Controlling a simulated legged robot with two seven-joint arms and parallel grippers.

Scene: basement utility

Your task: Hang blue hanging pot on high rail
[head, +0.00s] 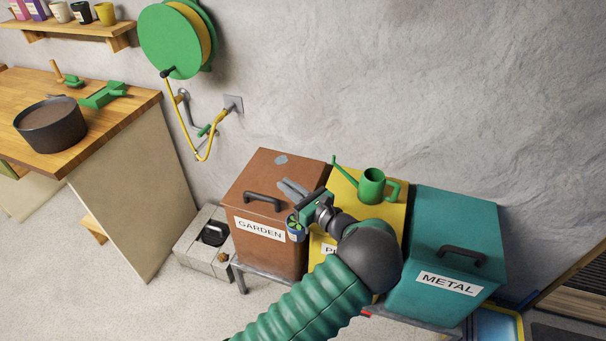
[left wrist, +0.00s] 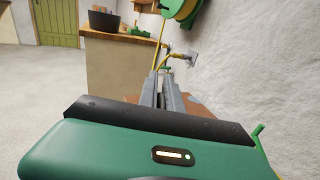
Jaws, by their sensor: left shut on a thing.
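My left gripper (head: 290,188) is over the bins in the head view, its grey fingers shut and pointing up and left. The fingers (left wrist: 163,92) also show close together in the left wrist view. A small blue pot (head: 295,231) with green leaves shows just below the gripper, in front of the brown bin. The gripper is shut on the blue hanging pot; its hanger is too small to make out. The pot is hidden in the left wrist view. I cannot make out a high rail in either view. My right gripper is not in view.
Below the arm stand a brown GARDEN bin (head: 282,172), a yellow bin (head: 345,183) with a green watering can (head: 372,186) on it, and a teal METAL bin (head: 458,222). A green hose reel (head: 166,40) hangs on the wall. A wooden counter (head: 120,118) is left.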

